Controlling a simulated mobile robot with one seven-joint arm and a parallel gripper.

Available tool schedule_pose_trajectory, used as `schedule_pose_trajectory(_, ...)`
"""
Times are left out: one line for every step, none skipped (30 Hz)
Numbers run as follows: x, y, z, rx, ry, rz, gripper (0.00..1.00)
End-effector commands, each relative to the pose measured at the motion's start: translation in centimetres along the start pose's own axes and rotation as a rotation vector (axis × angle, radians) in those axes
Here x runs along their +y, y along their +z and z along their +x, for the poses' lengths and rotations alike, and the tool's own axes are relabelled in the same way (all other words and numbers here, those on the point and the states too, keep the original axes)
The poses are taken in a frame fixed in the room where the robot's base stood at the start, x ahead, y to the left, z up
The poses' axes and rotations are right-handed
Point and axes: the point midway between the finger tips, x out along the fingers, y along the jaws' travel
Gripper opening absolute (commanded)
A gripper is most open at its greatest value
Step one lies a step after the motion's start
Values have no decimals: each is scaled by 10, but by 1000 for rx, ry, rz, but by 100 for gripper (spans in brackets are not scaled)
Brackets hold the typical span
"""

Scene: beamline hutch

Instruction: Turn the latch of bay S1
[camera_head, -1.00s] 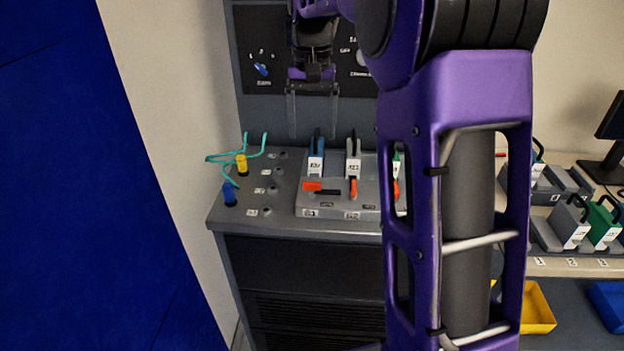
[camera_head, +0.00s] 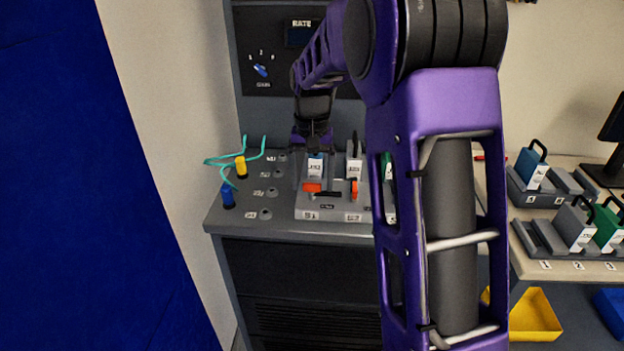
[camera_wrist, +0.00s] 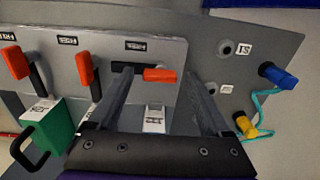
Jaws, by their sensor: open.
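The S1 latch is an orange handle (camera_head: 313,187) lying sideways along a dark bar on the front of the grey latch block (camera_head: 335,213), above the S1 label. In the wrist view the orange latch (camera_wrist: 160,75) lies crosswise between the fingertips. My gripper (camera_head: 314,176) is open, pointing down over bay S1, fingers on either side of the module there. That module (camera_head: 315,167) is blue with a white label in the head view; my gripper partly hides it. In the wrist view my gripper (camera_wrist: 159,77) shows no clear contact with the latch.
The neighbouring orange latch (camera_head: 354,189) stands upright beside its module (camera_head: 354,162). A green module (camera_wrist: 45,130) stands farther along. Blue (camera_head: 228,195) and yellow (camera_head: 241,167) plugs with teal cables sit left. My arm hides the block's right end. A bench (camera_head: 560,262) with modules stands right.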

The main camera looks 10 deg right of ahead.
Motion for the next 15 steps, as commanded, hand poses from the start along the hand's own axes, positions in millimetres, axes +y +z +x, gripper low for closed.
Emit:
schedule_pose_trajectory(0, 0, 0, 0, 0, 0, 82)
schedule_pose_trajectory(0, 0, 0, 0, 0, 0, 81)
schedule_pose_trajectory(0, 0, 0, 0, 0, 0, 74)
schedule_pose_trajectory(0, 0, 0, 0, 0, 0, 68)
schedule_pose_trajectory(0, 0, 0, 0, 0, 0, 63)
schedule_pose_trajectory(0, 0, 0, 0, 0, 0, 56)
schedule_pose_trajectory(0, 0, 0, 0, 0, 0, 50)
schedule_pose_trajectory(0, 0, 0, 0, 0, 0, 45)
schedule_pose_trajectory(0, 0, 0, 0, 0, 0, 38)
schedule_pose_trajectory(0, 0, 0, 0, 0, 0, 32)
schedule_pose_trajectory(0, 0, 0, 0, 0, 0, 27)
schedule_pose_trajectory(0, 0, 0, 0, 0, 0, 20)
schedule_pose_trajectory(0, 0, 0, 0, 0, 0, 14)
schedule_pose_trajectory(0, 0, 0, 0, 0, 0, 9)
schedule_pose_trajectory(0, 0, 0, 0, 0, 0, 2)
